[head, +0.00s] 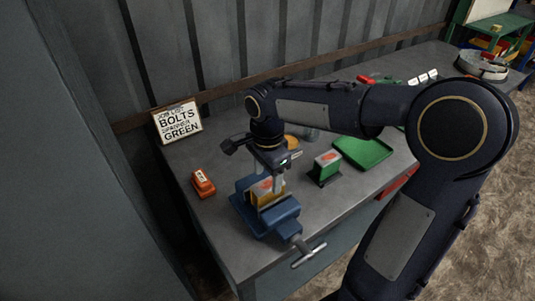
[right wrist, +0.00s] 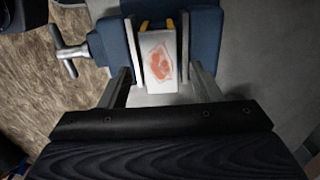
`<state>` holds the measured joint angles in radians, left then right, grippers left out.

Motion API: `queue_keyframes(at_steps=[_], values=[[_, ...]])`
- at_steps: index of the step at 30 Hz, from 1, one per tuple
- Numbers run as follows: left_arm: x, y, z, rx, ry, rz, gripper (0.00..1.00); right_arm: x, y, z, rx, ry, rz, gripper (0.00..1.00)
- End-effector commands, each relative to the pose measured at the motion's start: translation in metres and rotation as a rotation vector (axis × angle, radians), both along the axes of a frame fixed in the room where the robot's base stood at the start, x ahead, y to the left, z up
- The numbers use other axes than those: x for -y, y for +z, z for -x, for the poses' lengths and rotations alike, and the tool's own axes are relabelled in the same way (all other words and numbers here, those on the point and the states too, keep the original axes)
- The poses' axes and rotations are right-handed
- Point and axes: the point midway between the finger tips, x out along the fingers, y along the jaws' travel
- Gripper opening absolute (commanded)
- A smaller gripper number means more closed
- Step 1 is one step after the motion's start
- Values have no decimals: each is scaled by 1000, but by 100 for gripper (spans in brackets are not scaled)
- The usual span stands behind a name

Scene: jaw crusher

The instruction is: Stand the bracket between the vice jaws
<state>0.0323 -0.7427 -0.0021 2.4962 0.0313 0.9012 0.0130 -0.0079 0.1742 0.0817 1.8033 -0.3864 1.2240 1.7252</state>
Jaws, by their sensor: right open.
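The blue vice (head: 268,216) stands at the near left part of the bench, its handle toward the front edge. The bracket (head: 263,191), yellow with a pale face and an orange-red patch, stands between the vice jaws. In the right wrist view the bracket (right wrist: 159,62) sits between the grey jaw plates of the vice (right wrist: 207,42); whether both plates touch it I cannot tell. My right gripper (head: 266,176) is directly over the vice, pointing down. Its fingers (right wrist: 162,88) are open, one on each side of the bracket, with gaps visible. My left gripper is not in view.
A red labelled block (head: 203,183) lies left of the vice, below a job list sign (head: 178,122). A round grey item (head: 483,66) is at the far end.

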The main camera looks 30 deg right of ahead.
Motion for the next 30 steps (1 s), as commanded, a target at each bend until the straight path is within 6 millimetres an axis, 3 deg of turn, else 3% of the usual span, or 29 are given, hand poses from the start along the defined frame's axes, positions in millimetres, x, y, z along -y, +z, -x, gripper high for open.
queue_keyframes(at_steps=[3,9,17,20,23,30], values=[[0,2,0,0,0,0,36,0,29,-1,7,1,0,58],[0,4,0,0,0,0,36,0,69,-1,5,0,-1,58],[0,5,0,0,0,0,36,1,93,4,10,24,-7,58],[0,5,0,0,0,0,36,2,92,22,47,140,-37,58],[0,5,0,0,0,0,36,1,86,55,133,360,-81,58],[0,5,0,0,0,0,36,-20,47,135,445,961,-75,58]])
